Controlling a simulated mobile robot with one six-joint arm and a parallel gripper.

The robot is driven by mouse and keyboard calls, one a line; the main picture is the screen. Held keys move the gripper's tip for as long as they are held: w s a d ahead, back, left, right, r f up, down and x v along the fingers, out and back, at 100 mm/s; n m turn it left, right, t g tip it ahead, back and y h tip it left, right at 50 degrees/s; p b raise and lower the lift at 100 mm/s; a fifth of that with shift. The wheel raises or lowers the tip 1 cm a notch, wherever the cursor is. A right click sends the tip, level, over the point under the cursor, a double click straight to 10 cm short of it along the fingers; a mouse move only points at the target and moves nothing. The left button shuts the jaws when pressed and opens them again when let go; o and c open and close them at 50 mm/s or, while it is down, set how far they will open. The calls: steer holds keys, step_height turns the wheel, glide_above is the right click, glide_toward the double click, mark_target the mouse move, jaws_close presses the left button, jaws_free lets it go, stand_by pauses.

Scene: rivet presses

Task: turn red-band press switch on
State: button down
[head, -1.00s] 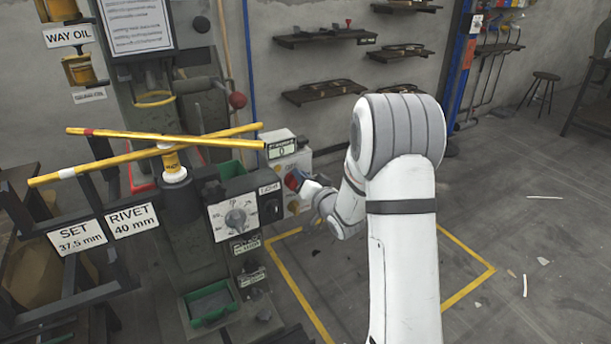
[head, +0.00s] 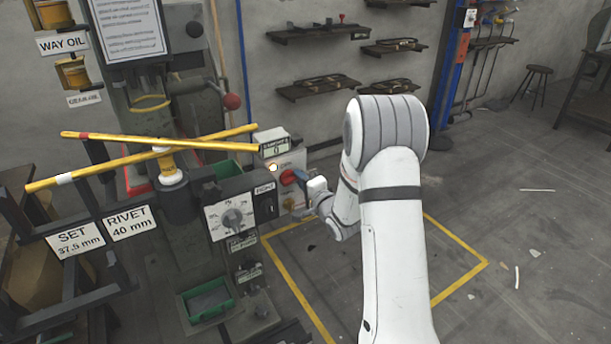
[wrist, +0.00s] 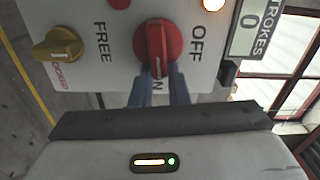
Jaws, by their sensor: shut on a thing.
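The red rotary switch (wrist: 158,48) is on the pale control box, with OFF printed above right of it and a partly hidden label ending in N below it. It also shows in the head view (head: 288,177). My gripper (wrist: 157,73) is shut on the red switch, its blue fingers reaching from below. In the head view my gripper (head: 301,177) reaches the box from the right. The white line on the switch runs roughly up and down in the wrist view. A lamp (wrist: 213,4) on the box glows, also in the head view (head: 273,168).
A yellow knob (wrist: 58,47) marked FREE sits left of the switch. A counter (head: 274,148) reads 0. Crossed yellow bars (head: 150,149), with red and white bands, extend left. Open floor with a yellow outline (head: 455,287) lies right.

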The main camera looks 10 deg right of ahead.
steer(key=shift+a+f+m, duration=0.2)
steer(key=shift+m, duration=0.3)
steer(key=c, duration=1.7)
jaws_free()
steer(key=shift+w+a, duration=0.1)
steer(key=o, duration=0.3)
steer(key=shift+d, duration=0.2)
steer(key=p+v, duration=0.1)
steer(key=v, duration=0.6)
steer(key=shift+s, duration=0.4)
